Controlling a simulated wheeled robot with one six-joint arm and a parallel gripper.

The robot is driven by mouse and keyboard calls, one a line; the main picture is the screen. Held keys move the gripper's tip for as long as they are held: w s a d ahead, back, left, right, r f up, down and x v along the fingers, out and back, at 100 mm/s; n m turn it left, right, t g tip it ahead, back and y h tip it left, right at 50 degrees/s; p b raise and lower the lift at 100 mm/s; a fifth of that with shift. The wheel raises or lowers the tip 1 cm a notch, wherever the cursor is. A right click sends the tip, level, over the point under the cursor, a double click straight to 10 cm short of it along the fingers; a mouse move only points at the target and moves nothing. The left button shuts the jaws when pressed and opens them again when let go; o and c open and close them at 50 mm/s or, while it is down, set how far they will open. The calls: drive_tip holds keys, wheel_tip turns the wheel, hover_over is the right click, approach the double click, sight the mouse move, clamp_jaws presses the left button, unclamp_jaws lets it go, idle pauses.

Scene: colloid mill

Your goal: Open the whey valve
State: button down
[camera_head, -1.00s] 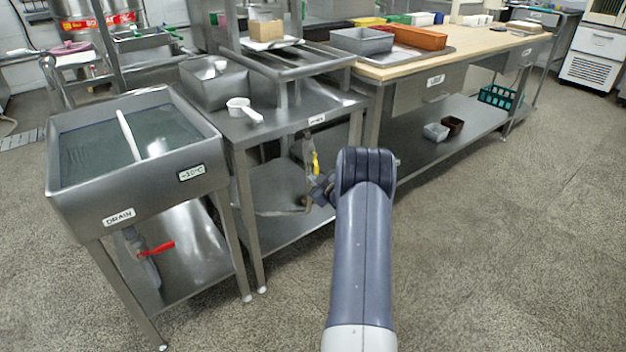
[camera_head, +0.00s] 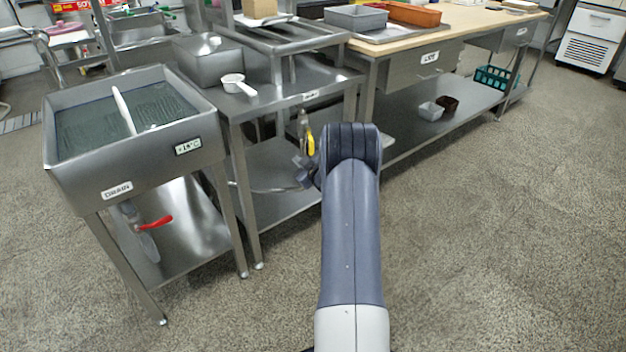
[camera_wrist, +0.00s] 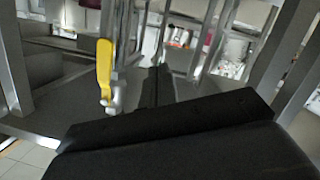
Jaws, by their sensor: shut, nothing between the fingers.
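A valve with a yellow lever handle (camera_head: 310,146) hangs under the front edge of the middle steel table. The handle points roughly downward. In the wrist view the yellow handle (camera_wrist: 105,70) stands upright left of centre, beside a metal pipe. My gripper (camera_head: 304,172) is shut and empty, just below and slightly left of the handle in the head view. It is partly hidden behind my arm. I see no clear contact with the handle. The small label on the table's edge is too blurred to read.
A sink marked DRAIN (camera_head: 60,170) with a red-handled valve (camera_head: 155,223) stands to the left. A white scoop (camera_head: 238,84) lies on the middle steel table (camera_head: 262,104). A wooden-topped bench (camera_head: 465,38) stands to the right. Table legs flank the yellow valve. The floor at right is clear.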

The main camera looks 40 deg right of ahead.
drive_tip(key=f+p+v, duration=0.1)
drive_tip(key=p+v, duration=0.1)
drive_tip(key=v, duration=0.6)
drive_tip(key=shift+s+a+f, duration=0.2)
drive_tip(key=shift+s+a, duration=0.15)
drive_tip(key=shift+s, duration=0.05)
drive_tip(key=shift+w, duration=0.15)
